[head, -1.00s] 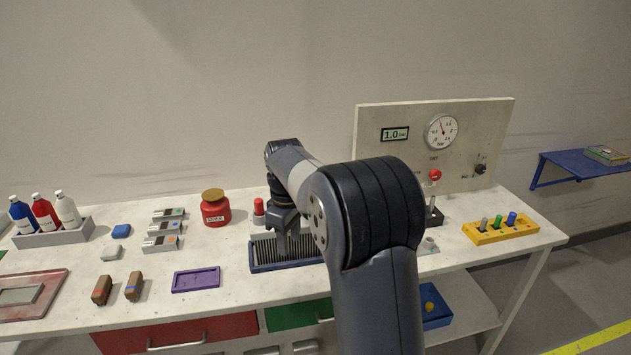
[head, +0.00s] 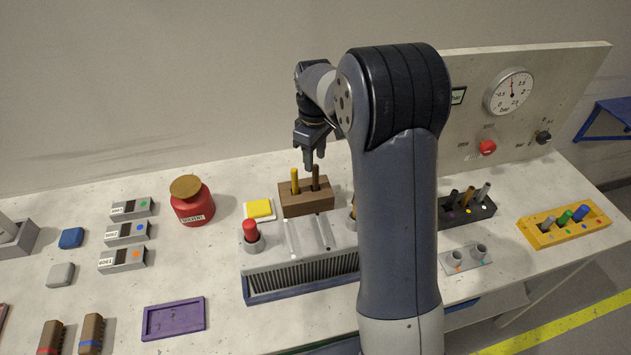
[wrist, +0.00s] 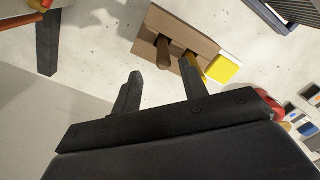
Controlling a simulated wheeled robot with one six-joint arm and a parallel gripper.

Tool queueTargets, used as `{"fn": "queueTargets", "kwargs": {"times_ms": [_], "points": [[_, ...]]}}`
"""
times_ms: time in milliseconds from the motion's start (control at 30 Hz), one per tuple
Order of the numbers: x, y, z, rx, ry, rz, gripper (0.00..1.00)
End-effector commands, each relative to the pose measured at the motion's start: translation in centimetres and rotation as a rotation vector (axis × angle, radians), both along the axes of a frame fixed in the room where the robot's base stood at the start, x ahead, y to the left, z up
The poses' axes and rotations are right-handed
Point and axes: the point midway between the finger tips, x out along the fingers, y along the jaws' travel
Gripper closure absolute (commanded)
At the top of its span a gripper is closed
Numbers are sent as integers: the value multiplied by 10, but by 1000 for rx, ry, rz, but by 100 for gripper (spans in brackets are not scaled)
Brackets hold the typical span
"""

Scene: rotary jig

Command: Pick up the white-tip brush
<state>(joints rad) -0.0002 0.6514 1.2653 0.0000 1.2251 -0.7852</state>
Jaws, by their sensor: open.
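A brown wooden block (head: 306,200) holds two upright sticks that look like brush handles: a yellow handle (head: 295,182) on the left and a brown handle (head: 316,178) on the right. No white tip shows on either, so I cannot tell which is the white-tip brush. My gripper (head: 312,163) is open and empty, just above the block. In the wrist view, the brown handle (wrist: 163,52) and the yellow handle (wrist: 194,68) stand in the block (wrist: 172,30). My open gripper (wrist: 161,84) is apart from the brown handle; its right finger overlaps the yellow one in view.
A finned grey unit (head: 300,270) with a red-topped piece (head: 250,233) stands in front of the block. A yellow pad (head: 259,209) and a red solvent jar (head: 192,205) are to the left. A dark holder (head: 466,212) with several sticks is to the right.

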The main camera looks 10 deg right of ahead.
Motion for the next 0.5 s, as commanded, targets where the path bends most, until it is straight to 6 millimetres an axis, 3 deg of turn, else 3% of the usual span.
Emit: {"fn": "queueTargets", "kwargs": {"times_ms": [500], "points": [[-7, 0, -54, 0, 1, 0, 59]]}}
